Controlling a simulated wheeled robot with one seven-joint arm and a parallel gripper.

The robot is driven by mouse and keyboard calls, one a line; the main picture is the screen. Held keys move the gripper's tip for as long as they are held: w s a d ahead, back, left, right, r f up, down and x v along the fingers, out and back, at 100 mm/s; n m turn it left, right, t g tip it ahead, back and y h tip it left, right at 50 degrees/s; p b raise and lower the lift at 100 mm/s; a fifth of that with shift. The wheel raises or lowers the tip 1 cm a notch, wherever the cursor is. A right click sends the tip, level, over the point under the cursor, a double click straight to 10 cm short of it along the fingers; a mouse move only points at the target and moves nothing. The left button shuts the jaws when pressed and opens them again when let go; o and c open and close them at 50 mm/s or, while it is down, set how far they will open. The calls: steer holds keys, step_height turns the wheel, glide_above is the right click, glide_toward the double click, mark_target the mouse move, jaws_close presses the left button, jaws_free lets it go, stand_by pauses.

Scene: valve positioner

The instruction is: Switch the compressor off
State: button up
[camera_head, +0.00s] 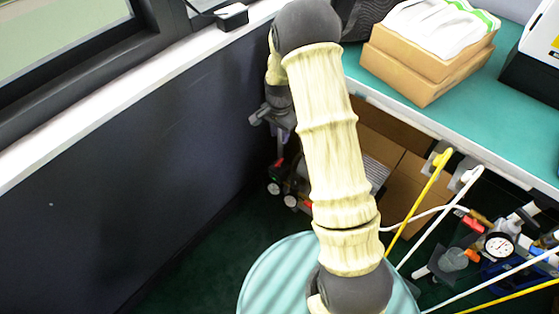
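What looks like the compressor (298,185) is on the dark floor under the workbench, near the wall. Small round dial-like parts and red parts show on its left side. Most of it is hidden behind my arm, and I cannot make out its switch. My gripper (262,116) is dark grey and hangs beside the dark wall, above and slightly left of the compressor in the picture. It appears apart from the compressor. Its fingers are small and partly hidden, so I cannot tell whether they are open or shut.
The green workbench (468,112) carries cardboard boxes (425,62) with a white item on top. Yellow and white hoses (425,200) run from its edge, near a pressure gauge (499,245) and red-handled fittings. The dark wall (130,190) and white sill (130,88) bound the left.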

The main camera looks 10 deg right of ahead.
mark_target(280, 162)
step_height(280, 162, down, 15)
steer(key=b, duration=0.4)
steer(key=shift+b, duration=0.35)
jaws_close()
